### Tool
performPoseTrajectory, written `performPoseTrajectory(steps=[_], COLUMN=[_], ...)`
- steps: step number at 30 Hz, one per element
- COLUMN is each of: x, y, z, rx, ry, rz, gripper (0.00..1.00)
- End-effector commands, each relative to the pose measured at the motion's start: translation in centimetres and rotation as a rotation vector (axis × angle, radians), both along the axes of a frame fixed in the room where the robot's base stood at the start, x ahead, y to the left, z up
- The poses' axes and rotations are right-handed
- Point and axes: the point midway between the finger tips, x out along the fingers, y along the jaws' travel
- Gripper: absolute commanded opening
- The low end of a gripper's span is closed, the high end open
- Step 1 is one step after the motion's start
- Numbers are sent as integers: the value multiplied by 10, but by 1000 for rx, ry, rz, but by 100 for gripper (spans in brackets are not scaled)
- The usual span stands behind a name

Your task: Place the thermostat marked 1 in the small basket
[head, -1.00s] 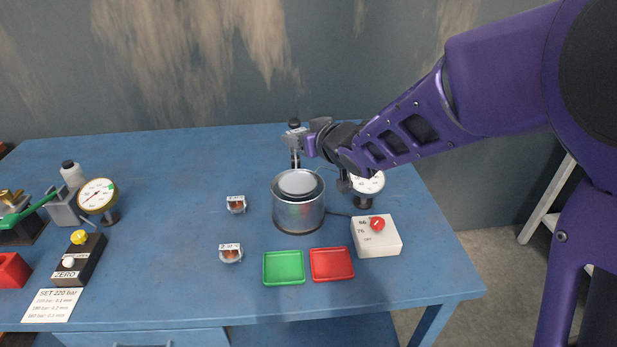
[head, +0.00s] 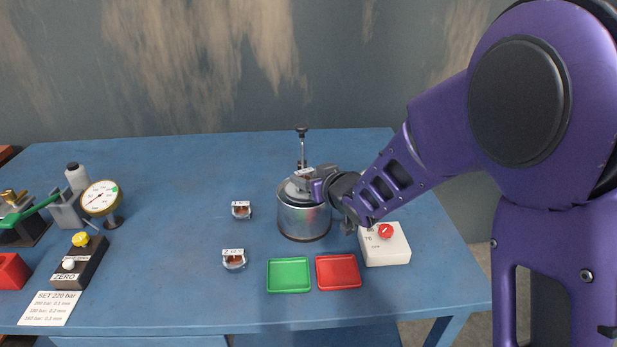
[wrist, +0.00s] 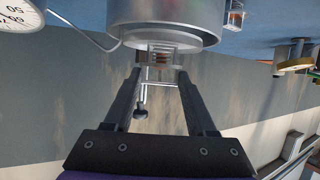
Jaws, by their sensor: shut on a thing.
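My gripper (head: 305,177) is shut on a small metal thermostat with a pale label and copper-coloured inside, held in front of the pot's upper part. In the wrist view the thermostat (wrist: 160,57) sits between the fingertips, close by the metal pot. Its number is too small to read. Two other thermostats stand on the table: one marked 2 (head: 233,260) near the front and one (head: 241,210) farther back, its mark unclear. I cannot clearly make out the small basket; a thin rod with a black knob (head: 302,131) rises behind my gripper, and thin wire shows beyond the fingers in the wrist view.
The metal pot (head: 303,222) stands under my gripper. A white box with a red knob (head: 386,246) is at its right. Green (head: 289,275) and red (head: 338,271) trays lie in front. Gauge, bottle and pump stand left; the table's left middle is clear.

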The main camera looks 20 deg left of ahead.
Motion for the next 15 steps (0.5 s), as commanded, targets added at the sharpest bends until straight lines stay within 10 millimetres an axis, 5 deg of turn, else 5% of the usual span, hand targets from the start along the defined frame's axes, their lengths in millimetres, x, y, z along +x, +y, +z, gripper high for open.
performPoseTrajectory(steps=[1, 2, 6, 15], x=[0, 0, 0, 0], y=[0, 0, 0, 0], z=[-3, -2, -2, -1], rx=[1, 0, 0, 0], ry=[-1, 0, 0, 0], rz=[0, 0, 0, 0], gripper=[0, 60, 85, 87])
